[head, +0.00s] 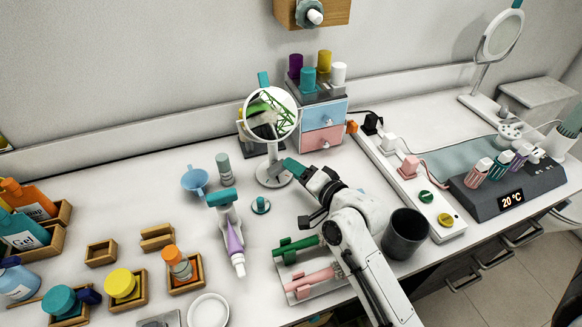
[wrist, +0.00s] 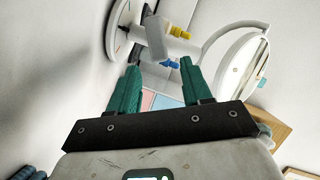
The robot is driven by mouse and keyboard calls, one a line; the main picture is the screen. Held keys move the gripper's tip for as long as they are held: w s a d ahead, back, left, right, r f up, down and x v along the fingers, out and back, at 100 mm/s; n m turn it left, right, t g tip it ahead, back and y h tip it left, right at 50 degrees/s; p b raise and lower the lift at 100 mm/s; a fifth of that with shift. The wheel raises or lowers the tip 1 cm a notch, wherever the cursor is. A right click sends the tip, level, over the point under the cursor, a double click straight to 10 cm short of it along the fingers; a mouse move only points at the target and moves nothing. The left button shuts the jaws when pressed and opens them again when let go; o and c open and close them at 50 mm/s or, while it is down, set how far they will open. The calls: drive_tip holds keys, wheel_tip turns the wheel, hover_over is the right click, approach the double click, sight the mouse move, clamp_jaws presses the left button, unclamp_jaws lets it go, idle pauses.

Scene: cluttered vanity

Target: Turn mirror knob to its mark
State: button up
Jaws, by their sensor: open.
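A round mirror (head: 271,113) with a teal tab on its rim stands on a white base (head: 270,180) near the middle of the table. In the wrist view, this mirror's white frame (wrist: 262,33) lies at the upper right. A pale grey, bar-shaped knob (wrist: 155,38) sits on its stand, with small yellow and blue pieces beside it. Which piece is the mark, I cannot tell. My gripper (head: 290,167) has teal fingers and is beside the mirror's stand. In the wrist view, my gripper (wrist: 160,65) is open and empty, with the knob beyond its fingertips.
A drawer box (head: 322,124) with coloured bottles stands behind the mirror. A power strip (head: 407,190) and dark cup (head: 405,234) are to the right. A second mirror (head: 502,35) stands far right. Bottles and small wooden trays crowd the left front.

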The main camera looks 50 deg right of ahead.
drive_tip(key=b+v, duration=0.1)
drive_tip(key=v, duration=0.6)
drive_tip(key=shift+s+a+r, duration=0.1)
drive_tip(key=shift+s, duration=0.2)
drive_tip(key=shift+o, duration=0.2)
